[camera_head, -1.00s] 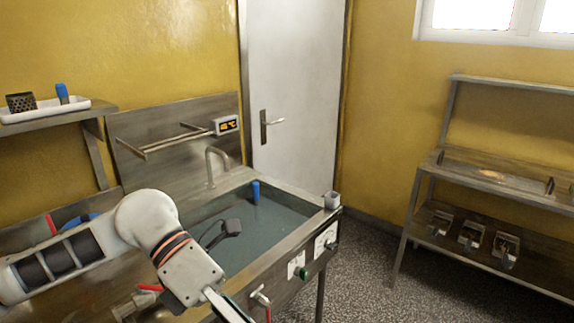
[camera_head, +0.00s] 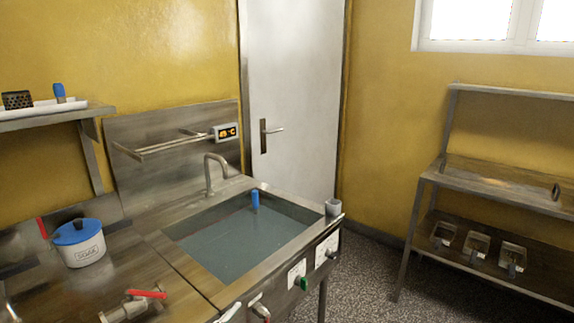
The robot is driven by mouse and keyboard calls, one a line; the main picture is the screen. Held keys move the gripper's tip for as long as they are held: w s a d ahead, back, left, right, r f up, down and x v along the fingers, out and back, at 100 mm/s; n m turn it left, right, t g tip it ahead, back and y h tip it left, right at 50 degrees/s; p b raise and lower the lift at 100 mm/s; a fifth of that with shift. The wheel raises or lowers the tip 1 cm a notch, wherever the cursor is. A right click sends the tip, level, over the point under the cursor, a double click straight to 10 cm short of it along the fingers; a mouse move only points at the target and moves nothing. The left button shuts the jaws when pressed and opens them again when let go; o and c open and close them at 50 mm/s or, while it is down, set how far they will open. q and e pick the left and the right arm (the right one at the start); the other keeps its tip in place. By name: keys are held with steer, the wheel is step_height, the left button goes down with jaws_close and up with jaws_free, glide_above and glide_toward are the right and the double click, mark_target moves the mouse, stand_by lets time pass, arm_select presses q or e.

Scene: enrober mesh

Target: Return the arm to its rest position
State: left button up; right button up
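Neither my arms nor my grippers can be clearly made out in the head view now. The sink (camera_head: 215,262) is in full view, filled with greyish water. A blue-handled thing (camera_head: 255,199) stands upright in the water near the far right side. A white pot with a blue lid (camera_head: 80,243) stands on the steel counter (camera_head: 125,267) left of the sink. A valve with a red lever (camera_head: 146,294) sits at the counter's front.
A wall shelf (camera_head: 40,121) at left holds a white tray (camera_head: 45,110). A grey cup (camera_head: 333,207) stands on the sink's right corner. A steel rack (camera_head: 490,178) with several small scoop-like items is at right. The floor (camera_head: 365,270) between is clear.

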arm_select(q)
steer(key=s+a+f+n+g+y, duration=0.2)
steer(key=s+a+f+n+y, duration=0.1)
steer(key=f, duration=0.7)
steer(key=s+a+f+n+g+y+b, duration=0.1)
steer(key=s+a+f, duration=0.3)
steer(key=s+f, duration=0.4)
steer(key=s+a+f+n+g+y, duration=0.3)
steer(key=s+a+f+n+y, duration=0.1)
steer(key=f, duration=0.8)
steer(key=shift+s+a+n+g+y+b, duration=0.3)
steer(key=shift+s+a+g, duration=0.1)
steer(key=shift+s, duration=0.25)
